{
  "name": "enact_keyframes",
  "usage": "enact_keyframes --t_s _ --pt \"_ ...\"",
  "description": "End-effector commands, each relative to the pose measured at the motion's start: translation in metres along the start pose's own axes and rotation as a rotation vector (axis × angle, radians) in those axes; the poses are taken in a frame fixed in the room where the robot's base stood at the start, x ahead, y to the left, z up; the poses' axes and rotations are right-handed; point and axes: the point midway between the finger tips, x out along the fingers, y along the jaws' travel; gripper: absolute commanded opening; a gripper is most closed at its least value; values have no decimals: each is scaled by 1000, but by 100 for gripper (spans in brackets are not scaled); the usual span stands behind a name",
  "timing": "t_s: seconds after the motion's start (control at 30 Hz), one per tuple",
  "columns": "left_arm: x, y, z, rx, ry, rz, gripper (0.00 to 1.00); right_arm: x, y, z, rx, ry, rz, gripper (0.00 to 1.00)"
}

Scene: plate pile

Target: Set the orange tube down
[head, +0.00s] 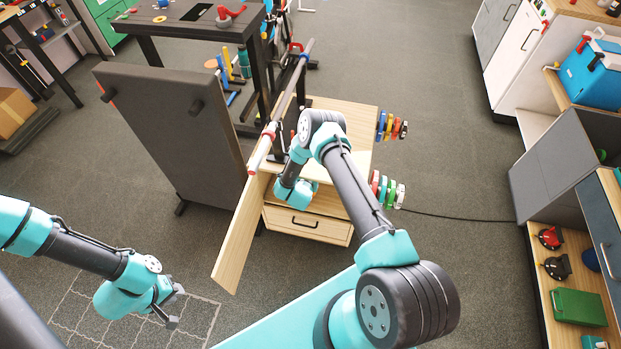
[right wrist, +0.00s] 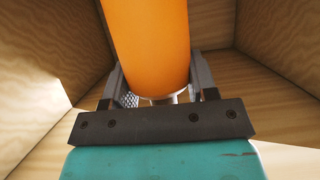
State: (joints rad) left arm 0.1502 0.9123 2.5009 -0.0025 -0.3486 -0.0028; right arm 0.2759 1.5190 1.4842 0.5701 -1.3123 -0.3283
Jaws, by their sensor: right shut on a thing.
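In the right wrist view a smooth orange tube (right wrist: 147,40) stands between the fingers of my right gripper (right wrist: 156,66), which is shut on it. Pale wooden walls (right wrist: 275,40) surround the tube and gripper. In the head view my right arm reaches down into the wooden cabinet (head: 345,118), whose door (head: 240,242) stands open. The right fingers and the tube are hidden there. The tube's lower end is partly hidden by my gripper, and I cannot tell whether it touches a surface. My left gripper (head: 174,306) is open and empty over the floor at the lower left.
A long pole (head: 294,87) runs past the cabinet's left edge. A dark grey panel (head: 172,130) stands left of the door. Coloured discs (head: 390,125) stick out from the cabinet's right side. A closed drawer (head: 305,223) is at its bottom. The floor to the right is mostly clear.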

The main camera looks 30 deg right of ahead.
Motion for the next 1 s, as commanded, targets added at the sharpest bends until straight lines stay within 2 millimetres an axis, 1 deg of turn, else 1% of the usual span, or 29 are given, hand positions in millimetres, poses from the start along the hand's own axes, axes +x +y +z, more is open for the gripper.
enact_keyframes --t_s 0.1,0.4,0.5,0.93,0.97,1.0 --pt "0 0 0 0 0 0 22 8 -1 -3 2 3 1 0" --pt "0 0 0 0 0 0 22 17 -1 24 0 1 1 0" --pt "0 0 0 0 0 0 22 19 -1 29 1 2 1 0" --pt "0 0 0 0 0 0 22 21 -1 33 0 1 0 0" --pt "0 0 0 0 0 0 22 20 -1 33 0 0 0 56" --pt "0 0 0 0 0 0 22 20 -1 33 0 0 0 60"
